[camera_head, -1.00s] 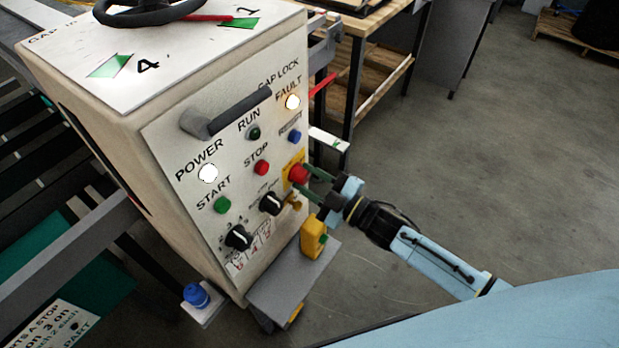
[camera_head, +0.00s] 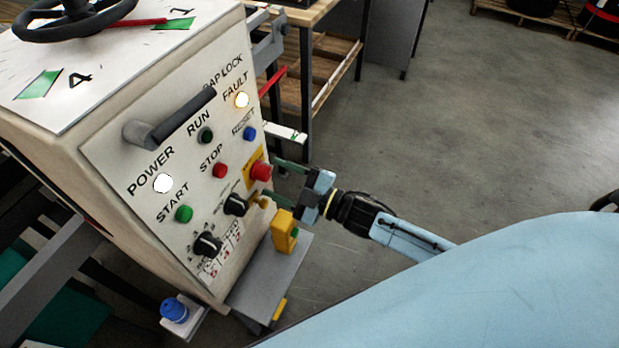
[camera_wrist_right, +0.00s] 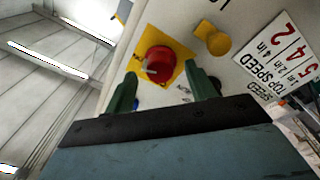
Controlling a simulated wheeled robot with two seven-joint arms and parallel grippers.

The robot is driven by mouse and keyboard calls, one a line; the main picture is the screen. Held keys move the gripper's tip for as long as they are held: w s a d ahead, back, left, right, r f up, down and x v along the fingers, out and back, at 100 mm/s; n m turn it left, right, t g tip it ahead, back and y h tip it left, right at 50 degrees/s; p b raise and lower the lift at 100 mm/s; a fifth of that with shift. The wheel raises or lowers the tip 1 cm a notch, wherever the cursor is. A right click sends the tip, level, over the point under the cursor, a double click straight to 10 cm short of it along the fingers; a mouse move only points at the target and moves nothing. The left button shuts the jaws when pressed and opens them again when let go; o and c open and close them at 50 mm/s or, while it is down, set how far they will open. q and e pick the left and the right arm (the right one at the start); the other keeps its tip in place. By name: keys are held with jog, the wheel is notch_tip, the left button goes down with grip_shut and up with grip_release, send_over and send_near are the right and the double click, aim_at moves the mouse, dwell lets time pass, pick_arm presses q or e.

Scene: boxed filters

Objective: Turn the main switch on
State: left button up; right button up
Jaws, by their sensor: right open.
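The control panel (camera_head: 150,120) is the slanted front of a cream machine. A red knob (camera_head: 261,171) sits on a yellow plate at its right edge; the knob also shows in the right wrist view (camera_wrist_right: 158,63). Below it is a brass-coloured piece (camera_head: 262,201), and two black rotary knobs (camera_head: 235,204) (camera_head: 207,245) sit lower left. The small labels are unreadable, so I cannot tell which is the main switch. My right gripper (camera_head: 284,182) is open and empty, its green fingers pointing at the panel near the red knob. My left gripper is not in view.
The lit POWER lamp (camera_head: 163,183) and lit FAULT lamp (camera_head: 242,100) are on the panel. A dark handle bar (camera_head: 170,120) sticks out from it. A yellow block (camera_head: 284,232) stands on a grey shelf (camera_head: 262,270) below my right gripper. Open floor lies to the right.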

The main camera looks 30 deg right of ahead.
jog(key=r+b+v, duration=0.1)
jog(key=v, duration=1)
jog(key=shift+f, duration=0.5)
jog(key=shift+s+d, duration=0.1)
jog(key=s+d+f+m+g+h+b, duration=0.1)
jog(key=s+d+f+m+h, duration=0.15)
jog(key=f, duration=0.75)
jog(key=s+d+f+m+g+h+b, duration=0.2)
jog(key=d+f+m+h, duration=0.15)
jog(key=f, duration=0.65)
jog(key=s+d+f+m+g+h+b, duration=0.1)
jog(key=s+d+f+m+h, duration=0.15)
jog(key=f, duration=0.75)
jog(key=s+a+f+m+g+h+b, duration=0.1)
jog(key=s+f+g, duration=0.2)
jog(key=s+f, duration=0.3)
jog(key=s+a+f+m+g+h+b, duration=0.1)
jog(key=s+a+f+m+g, duration=0.1)
jog(key=s+f, duration=0.5)
jog(key=s+a+f+m+g+h+b, duration=0.1)
jog(key=s+f+g, duration=0.4)
jog(key=s, duration=0.7)
jog(key=shift+s+a+f+m, duration=0.35)
jog(key=shift+a+f+m, duration=0.2)
jog(key=shift+f+m, duration=0.2)
